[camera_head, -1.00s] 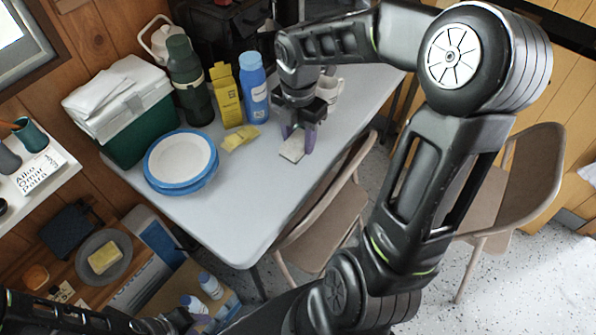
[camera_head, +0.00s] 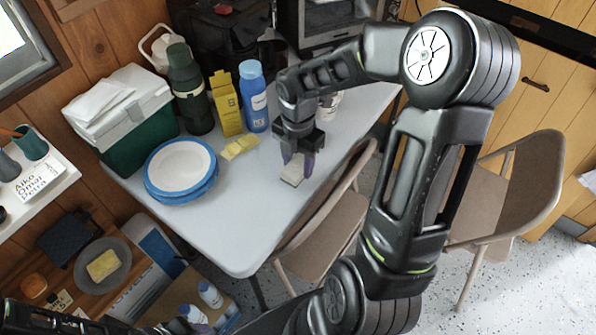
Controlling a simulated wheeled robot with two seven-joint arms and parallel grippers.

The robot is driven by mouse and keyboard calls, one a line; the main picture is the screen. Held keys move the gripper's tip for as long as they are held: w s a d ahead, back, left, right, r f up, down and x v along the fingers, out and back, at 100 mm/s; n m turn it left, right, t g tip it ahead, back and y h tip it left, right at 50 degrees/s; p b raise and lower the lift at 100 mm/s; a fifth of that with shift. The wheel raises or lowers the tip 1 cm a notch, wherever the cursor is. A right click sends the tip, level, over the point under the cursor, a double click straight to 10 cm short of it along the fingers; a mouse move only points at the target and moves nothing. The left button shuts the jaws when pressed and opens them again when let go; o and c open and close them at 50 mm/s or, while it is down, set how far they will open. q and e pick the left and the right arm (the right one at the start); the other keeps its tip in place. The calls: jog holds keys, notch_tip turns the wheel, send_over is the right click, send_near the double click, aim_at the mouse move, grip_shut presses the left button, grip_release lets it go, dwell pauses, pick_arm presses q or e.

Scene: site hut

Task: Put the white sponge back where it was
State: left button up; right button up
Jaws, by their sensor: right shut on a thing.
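The white sponge (camera_head: 292,176) is a small pale block at the right part of the grey table (camera_head: 235,235). My right gripper (camera_head: 297,163) points down from above, its purple-grey fingertips shut on the sponge. The sponge is at or just above the table top; I cannot tell if it touches. Yellow sponges or cloths (camera_head: 240,147) lie on the table to the left of it. My left arm shows only at the bottom left, and its gripper is not in view.
Blue-rimmed plates (camera_head: 152,190), a green cooler (camera_head: 150,145), a dark green flask (camera_head: 190,95), a yellow box (camera_head: 226,105) and a blue bottle (camera_head: 254,100) stand on the table. The table's front is clear.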

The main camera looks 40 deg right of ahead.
aim_at(298, 173)
jog(key=shift+f, duration=1.85)
jog(key=shift+f, duration=0.1)
jog(key=o, duration=1.3)
notch_tip(298, 173, up, 12)
jog(key=shift+r, duration=0.1)
